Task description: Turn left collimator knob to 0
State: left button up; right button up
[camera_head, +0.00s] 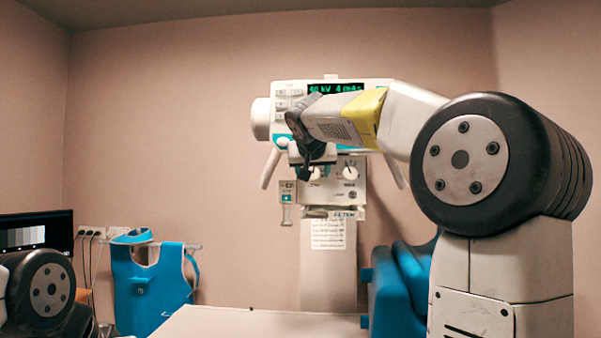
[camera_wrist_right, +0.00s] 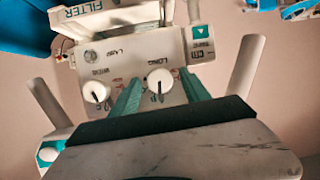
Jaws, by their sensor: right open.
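The collimator's front panel (camera_head: 349,188) has two white round knobs. The left knob (camera_head: 315,174) is partly covered by my right gripper (camera_head: 305,170) in the head view; the other knob (camera_head: 350,173) is clear. The wrist view shows the panel upside down. There the left knob (camera_wrist_right: 159,82) is on the right, with a dark pointer line towards the picture's bottom, and the other knob (camera_wrist_right: 96,92) is on the left. My right gripper is open, its teal fingers on either side of the left knob. I cannot tell whether they touch it. My left gripper is out of view.
The x-ray head (camera_head: 262,118) with a lit green display (camera_head: 336,88) is above the panel. Grey handles (camera_head: 271,168) flank it. A pale table (camera_head: 255,322) lies below. A blue apron (camera_head: 147,285) hangs at left, beside a monitor (camera_head: 36,236).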

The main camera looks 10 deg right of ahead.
grip_shut()
jog(key=shift+n, duration=0.3)
jog(key=shift+a+f+n+t+h, duration=0.15)
jog(key=shift+n+h, duration=1.15)
jog(key=shift+n, duration=1)
jog(key=shift+a+f+n+t+h, duration=0.1)
jog(key=shift+n+t+h, duration=0.1)
jog(key=shift+n+h, duration=1.6)
jog(key=shift+a+f+n+t+h, duration=0.15)
jog(key=shift+n+h, duration=0.65)
jog(key=shift+n, duration=2)
jog(key=shift+w, duration=0.1)
